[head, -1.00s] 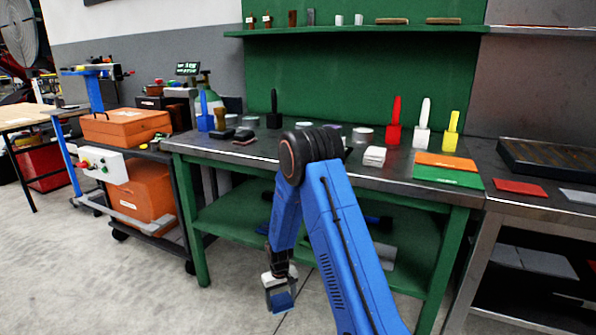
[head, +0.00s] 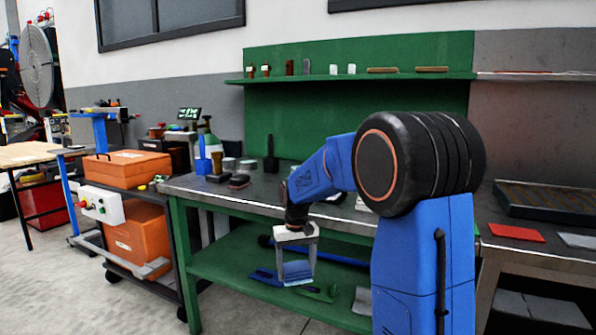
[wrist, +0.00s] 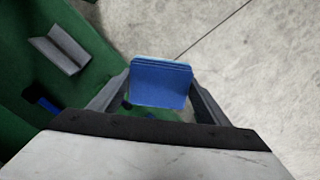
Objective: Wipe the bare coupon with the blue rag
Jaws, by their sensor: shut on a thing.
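My gripper (head: 296,262) is shut on a folded blue rag (head: 297,272), held in the air in front of the green workbench, about level with its lower shelf. In the wrist view the blue rag (wrist: 161,82) sits between the two fingers, with grey floor and part of the green shelf beyond it. I cannot pick out the bare coupon. My own arm hides the middle and right of the bench top.
The green bench (head: 215,188) has dark blocks and a dark-handled tool (head: 271,155) on top. Its lower shelf (head: 215,257) bears several loose pieces. A cart with orange cases (head: 127,166) stands left; a red plate (head: 516,232) lies on the right bench.

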